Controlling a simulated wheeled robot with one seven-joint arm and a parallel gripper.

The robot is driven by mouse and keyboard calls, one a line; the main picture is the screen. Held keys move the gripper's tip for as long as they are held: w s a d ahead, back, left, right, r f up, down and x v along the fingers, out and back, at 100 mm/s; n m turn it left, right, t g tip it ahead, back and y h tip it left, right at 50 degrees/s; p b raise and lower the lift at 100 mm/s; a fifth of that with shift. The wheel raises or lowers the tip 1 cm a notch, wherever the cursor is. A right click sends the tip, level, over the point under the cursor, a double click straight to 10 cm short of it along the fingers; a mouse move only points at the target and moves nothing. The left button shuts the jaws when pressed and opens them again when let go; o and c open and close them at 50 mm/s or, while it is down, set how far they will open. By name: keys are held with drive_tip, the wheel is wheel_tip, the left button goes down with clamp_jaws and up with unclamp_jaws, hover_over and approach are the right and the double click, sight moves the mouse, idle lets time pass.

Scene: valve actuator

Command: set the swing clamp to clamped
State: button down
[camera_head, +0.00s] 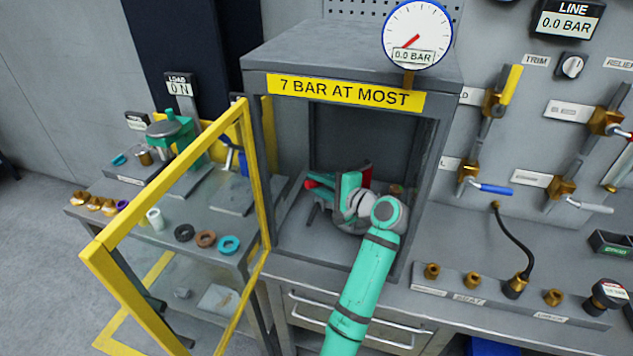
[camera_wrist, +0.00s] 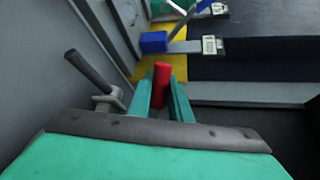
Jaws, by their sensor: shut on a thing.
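A red handle (camera_wrist: 161,84), apparently the swing clamp's, stands between the two green fingers of my gripper (camera_wrist: 158,98) in the wrist view. My gripper is shut on it. In the head view my gripper (camera_head: 322,187) is inside the grey cabinet, with the red tip (camera_head: 310,183) showing at its left. A dark lever bar (camera_wrist: 88,70) on a metal pivot shows left of the fingers in the wrist view. My gripper and wrist hide most of the clamp's body, so its arm position is unclear.
The cabinet (camera_head: 350,62) has side posts close to my arm. Its yellow-framed door (camera_head: 180,185) stands open at the left. The side table (camera_head: 190,262) holds rings and a green press (camera_head: 172,130). Valves and fittings line the wall and bench at the right.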

drive_tip(key=c, duration=1.6)
unclamp_jaws()
drive_tip(key=shift+r, duration=0.25)
drive_tip(key=r, duration=0.3)
drive_tip(key=shift+s+d+r, duration=0.1)
drive_tip(key=shift+s+r, duration=0.2)
drive_tip(key=o, duration=1.1)
drive_tip(key=s+r, duration=0.1)
drive_tip(key=r, duration=0.1)
drive_tip(key=s+r, duration=0.3)
drive_tip(key=shift+s+r, duration=0.25)
drive_tip(key=shift+r, duration=0.15)
drive_tip(key=s, duration=0.1)
drive_tip(key=s+r, duration=0.1)
drive_tip(key=s, duration=0.1)
drive_tip(key=shift+s+d+r, duration=0.1)
drive_tip(key=shift+s+r, duration=0.05)
drive_tip(key=shift+s, duration=0.15)
drive_tip(key=c, duration=1.1)
drive_tip(key=shift+s+d+r, duration=0.1)
drive_tip(key=shift+s+r, duration=0.2)
drive_tip(key=shift+s, duration=0.6)
drive_tip(key=shift+s+d+r, duration=0.1)
drive_tip(key=shift+s+r, duration=0.2)
drive_tip(key=shift+s, duration=0.55)
drive_tip(key=shift+s+r, duration=0.3)
drive_tip(key=shift+s, duration=0.6)
